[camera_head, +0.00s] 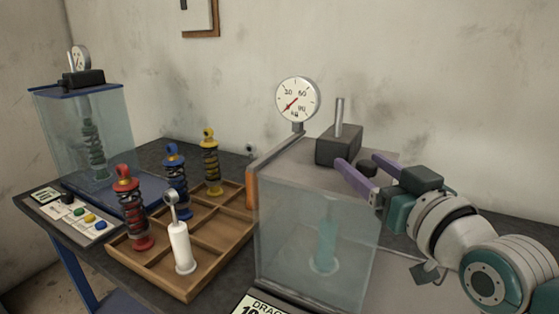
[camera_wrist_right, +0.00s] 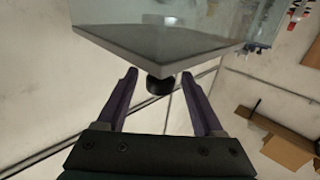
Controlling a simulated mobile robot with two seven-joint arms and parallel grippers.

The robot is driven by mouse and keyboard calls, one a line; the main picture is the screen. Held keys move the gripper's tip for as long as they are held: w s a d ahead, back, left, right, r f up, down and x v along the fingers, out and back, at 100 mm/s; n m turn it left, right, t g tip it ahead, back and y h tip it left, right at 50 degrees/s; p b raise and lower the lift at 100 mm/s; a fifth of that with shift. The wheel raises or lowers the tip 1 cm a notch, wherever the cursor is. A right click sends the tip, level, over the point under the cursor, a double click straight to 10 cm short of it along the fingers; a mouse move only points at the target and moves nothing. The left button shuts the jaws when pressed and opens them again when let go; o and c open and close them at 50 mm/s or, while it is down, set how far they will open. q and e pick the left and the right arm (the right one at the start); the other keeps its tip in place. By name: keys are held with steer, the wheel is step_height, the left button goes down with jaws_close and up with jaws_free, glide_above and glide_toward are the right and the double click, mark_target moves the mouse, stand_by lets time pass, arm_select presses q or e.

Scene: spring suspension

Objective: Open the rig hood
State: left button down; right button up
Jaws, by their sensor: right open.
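The near rig's clear hood (camera_head: 318,235) stands closed-looking at the centre right. It also fills the top of the right wrist view (camera_wrist_right: 150,45). A small black knob (camera_head: 367,168) sticks out from the hood's edge and shows in the right wrist view (camera_wrist_right: 160,85). My right gripper (camera_head: 358,162) has purple fingers, spread open. In the right wrist view its fingertips (camera_wrist_right: 159,77) lie on either side of the knob, with gaps; contact cannot be seen. A teal cylinder (camera_head: 327,245) shows inside the hood. My left gripper is out of view.
A dial gauge (camera_head: 298,99) and a dark block with a metal rod (camera_head: 338,146) stand at the hood's top. A wooden tray (camera_head: 222,235) with coloured spring shocks and a white damper (camera_head: 181,247) is left of it. A second rig (camera_head: 60,130) stands far left.

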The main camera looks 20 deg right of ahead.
jaws_close()
stand_by(0.6)
stand_by(0.9)
